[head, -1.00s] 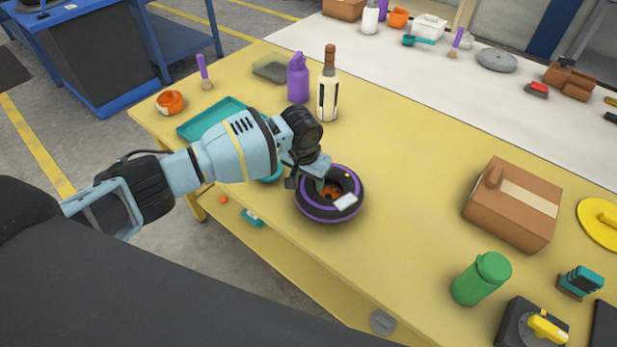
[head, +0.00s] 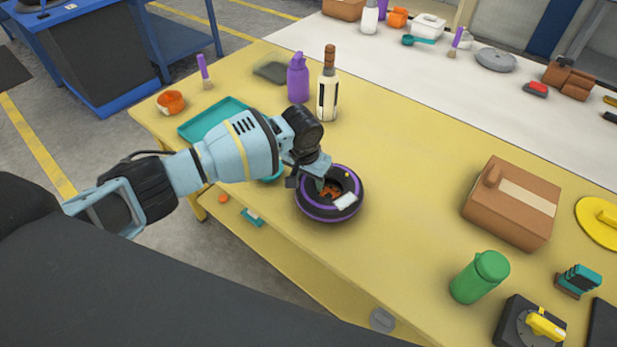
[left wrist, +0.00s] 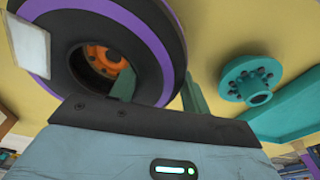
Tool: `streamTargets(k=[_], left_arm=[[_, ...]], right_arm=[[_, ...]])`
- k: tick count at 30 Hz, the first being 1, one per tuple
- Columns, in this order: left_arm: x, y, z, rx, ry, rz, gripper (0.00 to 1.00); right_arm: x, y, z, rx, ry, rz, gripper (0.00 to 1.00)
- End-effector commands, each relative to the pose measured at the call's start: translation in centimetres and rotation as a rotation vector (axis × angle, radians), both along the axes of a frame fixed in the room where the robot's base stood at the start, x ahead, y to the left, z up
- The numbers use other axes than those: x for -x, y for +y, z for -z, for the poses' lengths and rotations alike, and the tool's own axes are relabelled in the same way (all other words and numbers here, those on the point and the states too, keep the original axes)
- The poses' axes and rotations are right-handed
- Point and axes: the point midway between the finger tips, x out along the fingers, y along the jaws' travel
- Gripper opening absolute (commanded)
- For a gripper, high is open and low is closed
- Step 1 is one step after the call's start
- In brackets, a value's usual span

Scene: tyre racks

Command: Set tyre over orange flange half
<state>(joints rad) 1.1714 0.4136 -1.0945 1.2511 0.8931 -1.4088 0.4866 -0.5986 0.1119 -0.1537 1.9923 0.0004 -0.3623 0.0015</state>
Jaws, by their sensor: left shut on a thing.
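A black tyre (head: 318,211) with a purple stripe and a white label is near the table's front edge. The orange flange half (head: 331,190) shows inside the tyre's hole. It also shows through the hole in the left wrist view (left wrist: 109,63), with the tyre (left wrist: 150,45) around it. I cannot tell whether the tyre rests fully on the table. My left gripper (head: 309,184) is shut on the tyre's wall, one finger in the hole and one outside. A teal flange half (left wrist: 250,80) stands beside the tyre, mostly hidden by my gripper in the head view. My right gripper is not in view.
A teal tray (head: 187,133), a purple bottle (head: 298,79) and a cream bottle (head: 328,92) stand behind my left arm. A cardboard box (head: 510,205) and a green bottle (head: 480,277) are to the right. The yellow table between the tyre and the box is clear.

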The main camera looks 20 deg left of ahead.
Motion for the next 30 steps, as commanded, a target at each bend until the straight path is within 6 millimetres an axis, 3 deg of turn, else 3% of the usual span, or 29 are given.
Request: streamTargets(k=[30], left_arm=[[0.0,-0.1,-0.9,0.002,-0.003,0.001,0.08]], right_arm=[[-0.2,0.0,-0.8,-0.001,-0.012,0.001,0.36]])
